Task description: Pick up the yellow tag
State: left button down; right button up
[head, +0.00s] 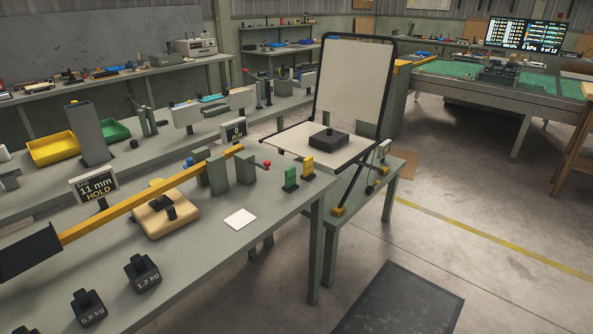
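A small yellow tag (308,167) stands upright on the grey workbench (205,262) near its right edge. A similar green tag (291,180) stands just left and in front of it, on the same bench. Neither of my grippers shows in the head view.
A yellow beam (130,203) with a dark end block (28,252) crosses the bench above a wooden block (165,222). A red-knobbed lever (266,164), a white card (240,219) and dark weights (142,274) are nearby. The folding lounger (352,82) stands behind the tags, carrying a black block (328,139).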

aim_at(309, 174)
jog(key=i+l+u, duration=0.1)
jog(key=u, duration=0.35)
jog(key=l+u, duration=0.2)
jog(key=u, duration=0.25)
jog(key=i+l+u, duration=0.1)
jog(key=u, duration=0.35)
jog(key=l+u, duration=0.25)
jog(key=l, duration=0.2)
jog(key=l+u, duration=0.25)
jog(key=l, duration=0.15)
jog(key=l+u, duration=0.1)
jog(key=l, duration=0.35)
jog(key=k+l+u, duration=0.1)
jog(key=l, duration=0.3)
